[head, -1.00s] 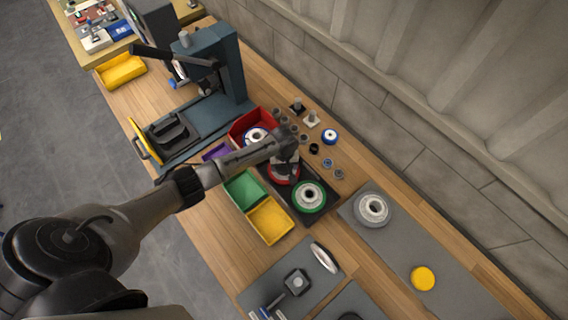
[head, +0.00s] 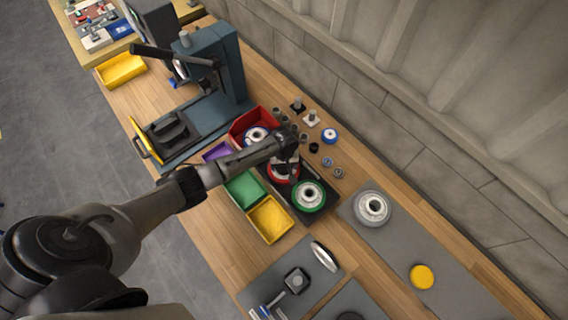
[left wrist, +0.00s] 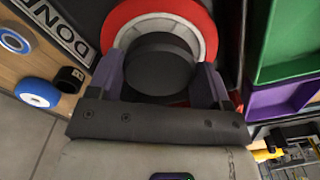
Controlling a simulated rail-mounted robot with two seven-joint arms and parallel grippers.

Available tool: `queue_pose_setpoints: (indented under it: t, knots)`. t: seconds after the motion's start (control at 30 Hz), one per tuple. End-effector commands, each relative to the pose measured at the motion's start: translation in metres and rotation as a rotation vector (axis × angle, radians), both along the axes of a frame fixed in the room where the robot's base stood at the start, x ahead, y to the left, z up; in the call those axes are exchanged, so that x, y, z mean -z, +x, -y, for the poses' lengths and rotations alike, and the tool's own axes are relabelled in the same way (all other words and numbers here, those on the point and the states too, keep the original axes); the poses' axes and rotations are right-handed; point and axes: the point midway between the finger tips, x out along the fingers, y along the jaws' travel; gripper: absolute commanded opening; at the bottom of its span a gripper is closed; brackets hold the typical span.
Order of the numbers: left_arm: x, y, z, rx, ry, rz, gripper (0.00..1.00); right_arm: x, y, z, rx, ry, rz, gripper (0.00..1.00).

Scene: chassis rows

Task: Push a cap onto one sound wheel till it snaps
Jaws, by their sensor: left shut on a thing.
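My left gripper (head: 290,158) is over the red wheel (head: 283,174) on the dark tray (head: 318,215). In the left wrist view, its two fingers (left wrist: 160,80) are shut on a round black cap (left wrist: 158,65). The cap is in front of the hub of the red wheel (left wrist: 150,12); I cannot tell whether it touches the hub. A green-rimmed wheel (head: 308,195) lies beside the red one on the tray. A grey wheel (head: 373,208) lies on a grey mat. My right gripper is not in view.
Green (head: 244,190), yellow (head: 270,219) and red (head: 247,123) bins stand close to the tray. A dark blue press (head: 228,65) stands at the upper left. Small parts and a blue wheel (head: 330,135) lie near the wall. A yellow disc (head: 422,277) lies on the mat.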

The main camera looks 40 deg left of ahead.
Motion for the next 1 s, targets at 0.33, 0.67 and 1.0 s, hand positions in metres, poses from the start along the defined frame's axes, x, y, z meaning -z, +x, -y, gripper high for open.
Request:
queue_pose_setpoints:
  t: [0.33, 0.67, 1.0]
  knots:
    - [0.001, 0.0, 0.0, 0.0, 0.0, 0.0, 0.91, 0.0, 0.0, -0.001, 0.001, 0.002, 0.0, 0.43]
    - [0.0, 0.0, 0.0, 0.0, 0.0, 0.0, 1.0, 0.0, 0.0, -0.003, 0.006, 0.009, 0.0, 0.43]
    - [-0.047, 0.0, 0.0, 0.001, -0.001, 0.003, 1.0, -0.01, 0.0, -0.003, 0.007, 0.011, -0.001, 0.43]
